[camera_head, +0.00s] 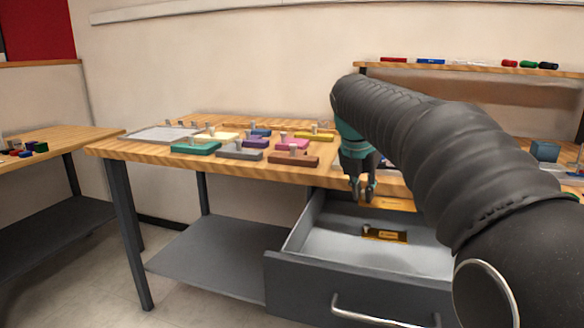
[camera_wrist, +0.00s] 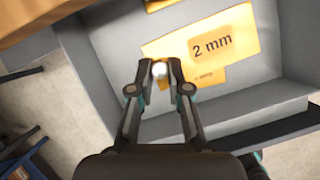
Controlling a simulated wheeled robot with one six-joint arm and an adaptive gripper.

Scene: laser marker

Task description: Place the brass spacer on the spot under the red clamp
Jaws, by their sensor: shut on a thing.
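My gripper (camera_wrist: 160,75) is shut on the pale knob of a brass spacer (camera_wrist: 240,25) marked "2 mm". This spacer also shows in the head view (camera_head: 396,204), beside my fingertips and over the drawer. A second brass piece with small lettering (camera_wrist: 207,78) is partly covered by it in the wrist view; a brass piece with a knob (camera_head: 386,236) lies on the drawer floor in the head view. A reddish-brown block with a post (camera_head: 290,161), perhaps the red clamp, stands near the tabletop's front edge. The spot under it cannot be made out.
The grey drawer (camera_head: 340,295) is pulled open below the wooden table (camera_head: 130,149). Green (camera_head: 195,149), grey (camera_head: 240,154), pink (camera_head: 291,144), yellow (camera_head: 314,136) and other blocks stand close together on the table. My arm hides the table's right part. Another bit of yellow (camera_wrist: 158,4) shows at the wrist view's top.

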